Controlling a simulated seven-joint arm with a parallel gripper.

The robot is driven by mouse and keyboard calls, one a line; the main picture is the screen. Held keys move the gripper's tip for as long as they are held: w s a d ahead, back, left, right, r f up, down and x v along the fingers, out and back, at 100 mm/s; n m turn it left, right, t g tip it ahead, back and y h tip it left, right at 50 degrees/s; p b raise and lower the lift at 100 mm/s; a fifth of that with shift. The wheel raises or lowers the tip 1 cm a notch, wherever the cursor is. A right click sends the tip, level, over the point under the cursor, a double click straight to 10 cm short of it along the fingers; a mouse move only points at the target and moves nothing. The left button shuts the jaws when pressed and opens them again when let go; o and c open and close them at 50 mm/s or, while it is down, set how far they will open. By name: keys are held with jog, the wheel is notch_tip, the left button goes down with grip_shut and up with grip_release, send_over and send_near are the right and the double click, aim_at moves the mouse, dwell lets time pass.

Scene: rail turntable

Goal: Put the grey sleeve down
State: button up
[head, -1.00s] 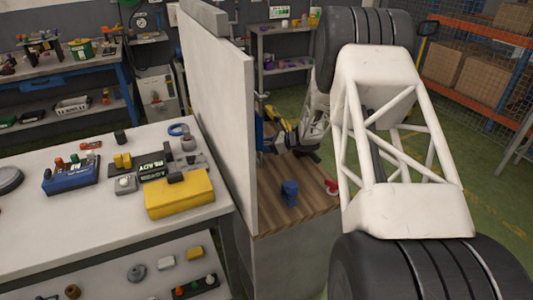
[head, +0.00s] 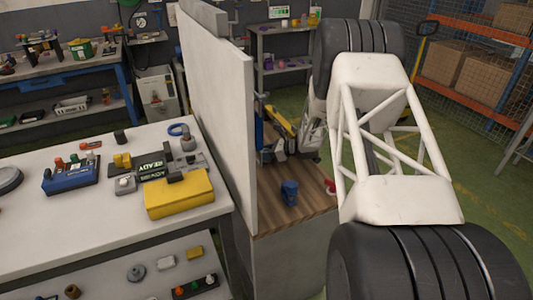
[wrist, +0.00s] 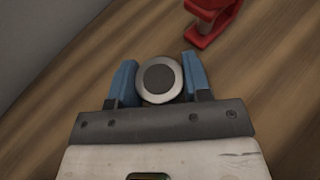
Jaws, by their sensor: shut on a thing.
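The grey sleeve (wrist: 146,92) shows end-on in the wrist view as a pale grey ring around a dark round centre. My gripper (wrist: 160,66) is shut on it, with one blue finger on each side. Brown wood grain of the bench top (wrist: 100,75) lies beyond the fingers. I cannot tell whether the sleeve touches the wood. In the head view my forearm reaches behind the pale upright panel's right side, and the sleeve cannot be made out there.
A red part (wrist: 207,20) lies close ahead of the fingers; a red part (head: 330,187) also shows on the wooden bench in the head view. A blue cup-like part (head: 289,193) stands nearby. A tall pale panel (head: 220,110) walls the bench's left side. A yellow bar (head: 282,121) stands behind.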

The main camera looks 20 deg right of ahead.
jog(key=shift+f, duration=0.1)
jog(key=o, duration=1.1)
jog(key=shift+v, duration=3.85)
jog(key=shift+o, duration=0.5)
jog(key=shift+a, duration=0.1)
